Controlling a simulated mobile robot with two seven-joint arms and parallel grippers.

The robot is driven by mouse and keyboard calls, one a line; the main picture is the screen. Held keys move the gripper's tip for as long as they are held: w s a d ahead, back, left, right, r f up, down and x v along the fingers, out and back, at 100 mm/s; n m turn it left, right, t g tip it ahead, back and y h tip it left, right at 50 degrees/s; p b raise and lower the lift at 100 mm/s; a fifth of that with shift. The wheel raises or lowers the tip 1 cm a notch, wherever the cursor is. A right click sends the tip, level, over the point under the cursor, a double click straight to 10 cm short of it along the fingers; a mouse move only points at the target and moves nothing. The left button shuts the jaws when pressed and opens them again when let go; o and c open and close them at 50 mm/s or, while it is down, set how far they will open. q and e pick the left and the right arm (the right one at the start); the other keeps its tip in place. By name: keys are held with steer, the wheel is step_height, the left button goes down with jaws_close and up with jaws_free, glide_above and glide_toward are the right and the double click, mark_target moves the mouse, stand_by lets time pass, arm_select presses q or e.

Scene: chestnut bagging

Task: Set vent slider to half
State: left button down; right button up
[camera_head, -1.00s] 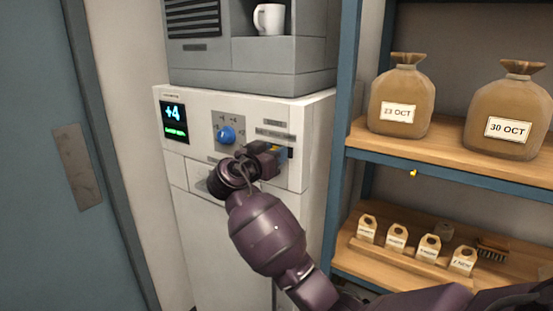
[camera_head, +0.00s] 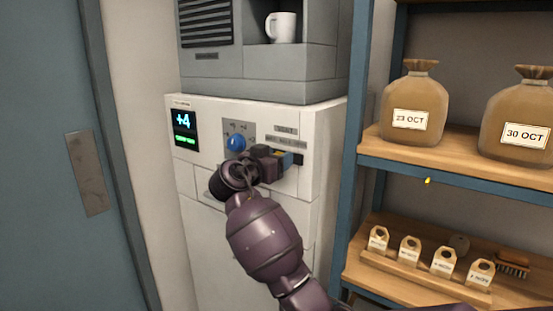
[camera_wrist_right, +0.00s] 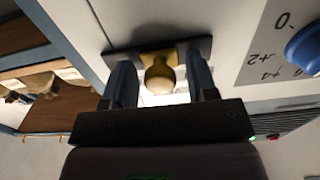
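The vent slider has a yellow, rounded knob (camera_wrist_right: 159,76) on a dark slot, seen in the right wrist view. In the head view the dark slot (camera_head: 299,159) shows at the right of the white machine's panel, under the VENT label (camera_head: 286,130). My right gripper (camera_head: 285,160) is at the slot and hides most of it. In the wrist view my right gripper's fingers (camera_wrist_right: 161,85) stand on either side of the knob, with a visible gap on both sides. The slider's scale cannot be read. My left gripper is not in view.
A blue dial (camera_head: 236,143) and a display (camera_head: 184,130) reading +4 sit left of my gripper. A blue-framed shelf (camera_head: 365,100) stands close on the right, with sacks and small labelled bags. A white mug (camera_head: 281,27) stands above the machine.

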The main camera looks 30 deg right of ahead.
steer(key=b+v, duration=0.2)
steer(key=v, duration=0.8)
steer(key=shift+s+a, duration=0.15)
steer(key=shift+a, duration=0.2)
steer(key=shift+f, duration=0.1)
